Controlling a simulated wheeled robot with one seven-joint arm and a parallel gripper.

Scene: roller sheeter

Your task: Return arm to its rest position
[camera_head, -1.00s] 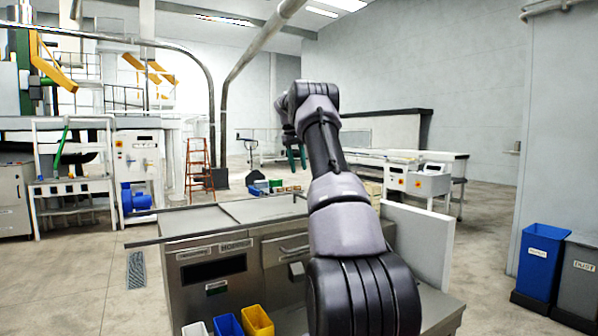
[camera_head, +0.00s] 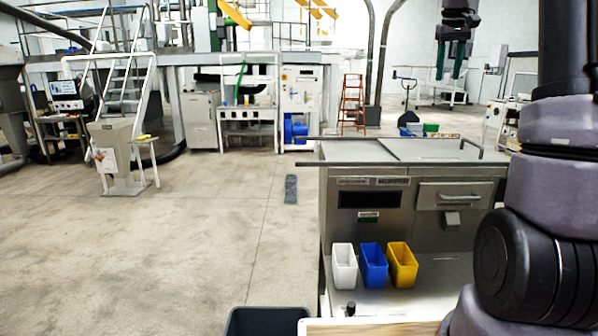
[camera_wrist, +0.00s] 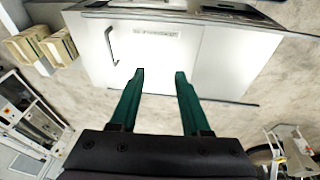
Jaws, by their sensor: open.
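My gripper (camera_head: 452,76) hangs with its green fingers pointing down at the upper right of the head view. It is apart from the steel bench. My dark and grey arm fills the right edge of that view. In the wrist view my gripper (camera_wrist: 159,72) shows two green fingers well apart, with nothing between them. Past the fingertips there is a pale cabinet surface with a handle (camera_wrist: 110,46).
The steel bench (camera_head: 400,152) stands at centre right, with white (camera_head: 343,268), blue (camera_head: 373,266) and yellow (camera_head: 403,265) bins at its front. A dark bin (camera_head: 266,322) is at the bottom edge. A red ladder (camera_head: 352,103) stands behind.

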